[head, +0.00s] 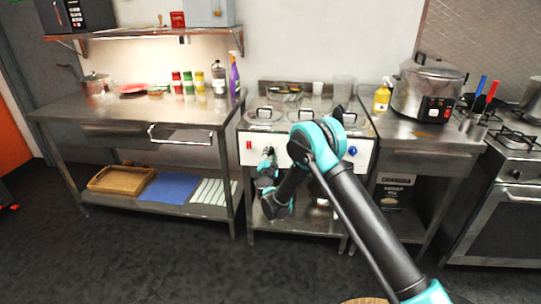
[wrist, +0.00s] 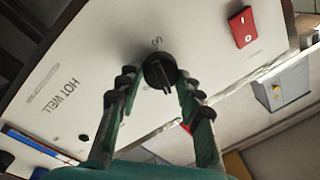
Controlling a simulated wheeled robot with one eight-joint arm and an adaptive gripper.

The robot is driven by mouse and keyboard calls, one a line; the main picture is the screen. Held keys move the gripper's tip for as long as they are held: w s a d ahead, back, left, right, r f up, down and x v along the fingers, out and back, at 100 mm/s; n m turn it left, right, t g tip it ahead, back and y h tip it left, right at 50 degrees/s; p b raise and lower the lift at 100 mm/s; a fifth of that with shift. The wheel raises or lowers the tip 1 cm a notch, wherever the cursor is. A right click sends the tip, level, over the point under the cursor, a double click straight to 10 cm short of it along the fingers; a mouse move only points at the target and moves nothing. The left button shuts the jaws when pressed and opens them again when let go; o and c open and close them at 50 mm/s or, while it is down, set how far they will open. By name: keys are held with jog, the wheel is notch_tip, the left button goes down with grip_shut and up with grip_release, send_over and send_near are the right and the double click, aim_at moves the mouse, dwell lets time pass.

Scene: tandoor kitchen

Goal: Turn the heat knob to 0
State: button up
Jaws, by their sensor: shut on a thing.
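The black heat knob (wrist: 160,72) sits on a white control panel in the wrist view, with a small marking just above it. The panel reads "HOT WELL". My gripper (wrist: 160,88) has one finger on each side of the knob and is shut on it. In the head view my gripper (head: 268,160) is at the left part of the white panel (head: 335,150) on the front of the steel unit. The knob is mostly hidden there by my gripper.
A red switch (wrist: 243,27) is on the panel near the knob; it also shows in the head view (head: 249,145). A blue knob (head: 352,151) is at the panel's right. A steel table (head: 130,108) stands left, a cooker (head: 428,88) right.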

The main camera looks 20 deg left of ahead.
jog(key=shift+a+n, duration=0.1)
jog(key=shift+n, duration=1.5)
jog(key=o, duration=1.2)
jog(key=shift+c, duration=0.2)
jog(key=shift+s, duration=0.1)
jog(key=v, duration=1.1)
jog(key=shift+s+d, duration=0.25)
jog(key=shift+s, duration=0.15)
